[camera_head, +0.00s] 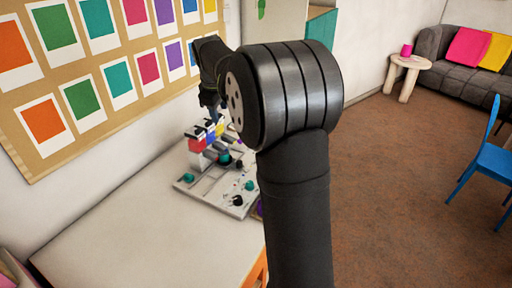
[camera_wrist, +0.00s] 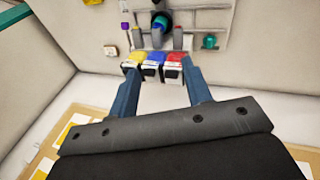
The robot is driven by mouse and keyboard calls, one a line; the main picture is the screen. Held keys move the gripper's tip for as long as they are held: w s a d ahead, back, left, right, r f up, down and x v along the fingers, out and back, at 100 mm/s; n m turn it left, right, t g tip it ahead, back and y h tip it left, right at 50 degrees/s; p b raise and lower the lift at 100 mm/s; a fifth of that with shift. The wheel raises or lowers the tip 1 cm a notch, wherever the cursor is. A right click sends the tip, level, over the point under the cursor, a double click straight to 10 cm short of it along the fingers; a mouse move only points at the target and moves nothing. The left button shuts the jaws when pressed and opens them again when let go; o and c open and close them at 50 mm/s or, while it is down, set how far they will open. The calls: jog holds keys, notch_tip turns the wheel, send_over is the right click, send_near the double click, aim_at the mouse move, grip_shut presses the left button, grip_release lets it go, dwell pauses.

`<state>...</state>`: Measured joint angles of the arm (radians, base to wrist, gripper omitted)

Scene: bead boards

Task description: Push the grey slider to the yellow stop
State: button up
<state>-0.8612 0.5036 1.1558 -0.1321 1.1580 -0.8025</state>
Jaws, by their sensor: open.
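My gripper (camera_wrist: 160,68) is open, with its two blue-grey fingers apart and nothing held between them. In the head view my gripper (camera_head: 211,108) hangs above the back of the grey board (camera_head: 205,188). A yellow block (camera_wrist: 133,58), a blue block (camera_wrist: 153,58) and a red block (camera_wrist: 173,58) stand in a row at the board's edge, just beyond the fingertips in the wrist view. The yellow block also shows in the head view (camera_head: 220,129). Small grey upright pieces (camera_wrist: 178,38) stand behind the row; I cannot tell which is the slider.
Teal knobs (camera_head: 249,185) and black knobs (camera_head: 237,200) sit on the board. The pale tabletop (camera_head: 130,240) is clear to the left. A wall board with colour cards (camera_head: 85,100) rises behind the table. My arm hides the table's right side.

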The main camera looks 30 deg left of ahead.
aim_at(239, 162)
jog(key=w+f+n+g+h, duration=0.2)
jog(key=w+f+n+g, duration=0.1)
jog(key=w+f+n, duration=0.55)
jog(key=shift+m, duration=0.45)
jog(key=f, duration=1.8)
jog(key=shift+w+f, duration=0.4)
jog(key=shift+c, duration=0.5)
grip_shut()
jog(key=shift+w, duration=0.1)
